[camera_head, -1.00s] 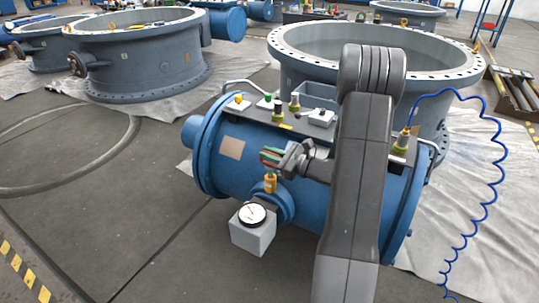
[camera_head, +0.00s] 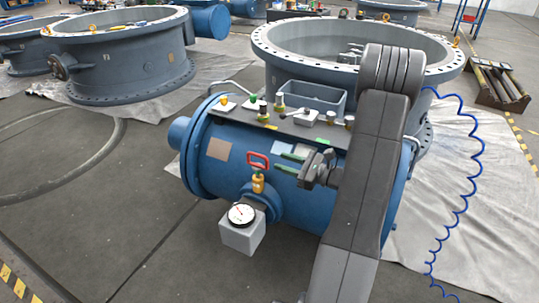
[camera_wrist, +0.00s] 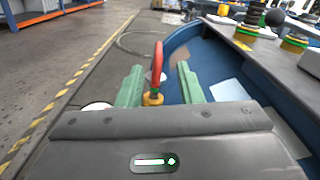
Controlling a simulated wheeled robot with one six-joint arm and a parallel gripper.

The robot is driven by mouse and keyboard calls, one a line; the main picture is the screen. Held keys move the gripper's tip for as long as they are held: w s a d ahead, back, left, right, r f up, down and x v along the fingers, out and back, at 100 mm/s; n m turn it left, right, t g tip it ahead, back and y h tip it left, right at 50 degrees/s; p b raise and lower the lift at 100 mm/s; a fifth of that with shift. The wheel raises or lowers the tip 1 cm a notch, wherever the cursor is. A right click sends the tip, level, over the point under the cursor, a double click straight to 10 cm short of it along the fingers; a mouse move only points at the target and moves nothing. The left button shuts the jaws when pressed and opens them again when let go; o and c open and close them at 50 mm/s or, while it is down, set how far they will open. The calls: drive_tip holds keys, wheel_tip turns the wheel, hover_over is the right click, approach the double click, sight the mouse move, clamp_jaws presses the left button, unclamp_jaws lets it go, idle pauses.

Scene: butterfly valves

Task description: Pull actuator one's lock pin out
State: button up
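The lock pin's red loop handle (camera_head: 258,160) stands above a brass fitting (camera_head: 258,184) on the front of the blue actuator (camera_head: 225,172). A small green band shows between loop and brass. My gripper (camera_head: 285,162) is just right of the loop, its green fingers pointing left at it, apart from it and empty. In the wrist view the loop (camera_wrist: 158,62) and the brass fitting (camera_wrist: 153,98) appear between and beyond the spread fingers (camera_wrist: 160,87). No number is legible on this actuator.
A dial gauge on a grey box (camera_head: 242,228) is below the pin. A black top plate (camera_head: 285,122) carries several fittings and a grey tray. A large grey valve ring (camera_head: 340,68) stands behind. A blue coiled hose (camera_head: 470,170) hangs at the right.

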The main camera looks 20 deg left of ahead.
sight(250, 153)
drive_tip(key=d, duration=0.3)
drive_tip(key=shift+s+d, duration=0.15)
drive_tip(key=shift+d, duration=0.15)
drive_tip(key=a+b, duration=0.1)
drive_tip(key=a, duration=0.3)
drive_tip(key=a+b, duration=0.1)
drive_tip(key=a, duration=0.4)
drive_tip(key=w+a+b, duration=0.1)
drive_tip(key=a, duration=0.4)
drive_tip(key=shift+f, duration=0.25)
drive_tip(key=shift+f+b, duration=0.3)
drive_tip(key=shift+f, duration=0.25)
